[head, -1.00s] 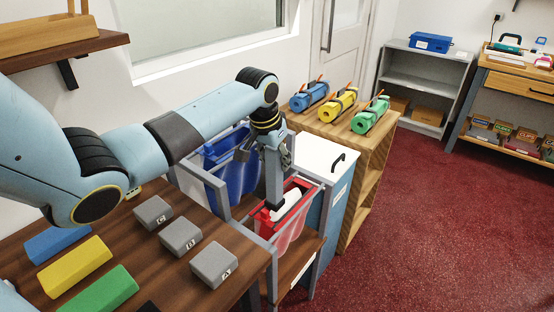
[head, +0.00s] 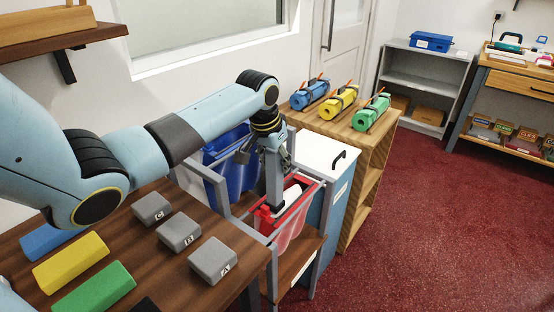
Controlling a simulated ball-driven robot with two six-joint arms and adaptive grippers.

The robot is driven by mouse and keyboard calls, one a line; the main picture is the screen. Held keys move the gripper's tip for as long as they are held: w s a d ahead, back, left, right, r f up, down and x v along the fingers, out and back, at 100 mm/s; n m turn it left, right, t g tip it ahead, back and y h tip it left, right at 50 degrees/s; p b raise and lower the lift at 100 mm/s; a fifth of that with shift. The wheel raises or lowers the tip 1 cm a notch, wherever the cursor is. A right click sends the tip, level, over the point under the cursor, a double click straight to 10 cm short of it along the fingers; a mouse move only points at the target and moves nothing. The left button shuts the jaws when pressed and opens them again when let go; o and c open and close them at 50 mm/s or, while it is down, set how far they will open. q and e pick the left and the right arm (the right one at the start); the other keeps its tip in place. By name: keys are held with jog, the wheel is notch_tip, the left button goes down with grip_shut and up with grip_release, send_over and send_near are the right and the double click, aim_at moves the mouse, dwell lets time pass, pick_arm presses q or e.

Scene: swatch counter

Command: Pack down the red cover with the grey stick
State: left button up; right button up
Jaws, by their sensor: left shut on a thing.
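My left gripper (head: 276,150) is shut on the grey stick (head: 273,182), which stands close to upright below it. The stick's lower end reaches into the red-rimmed opening of the red cover (head: 292,232), at its near left side. The red cover hangs in a grey frame, and a white thing (head: 292,194) shows inside it, to the right of the stick. The stick's foot is partly hidden by red material, so I cannot tell what it presses on. My right gripper is not in view.
A blue bin (head: 238,178) stands in the frame behind the red one. A white-topped cabinet (head: 315,150) is close on the right. The brown table (head: 145,262) in front holds grey lettered blocks (head: 213,260) and coloured blocks. Red floor (head: 430,220) lies open at right.

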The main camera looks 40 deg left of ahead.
aim_at(277, 180)
pick_arm(q)
jog(key=shift+f+b, duration=0.6)
jog(key=shift+f, duration=0.65)
jog(key=shift+f+b, duration=1.55)
jog(key=shift+f, duration=1.25)
jog(key=shift+r, duration=0.1)
jog(key=shift+r+p, duration=0.8)
jog(key=shift+p, duration=0.15)
notch_tip(277, 180, up, 10)
jog(key=p, duration=1)
jog(key=shift+f, duration=0.25)
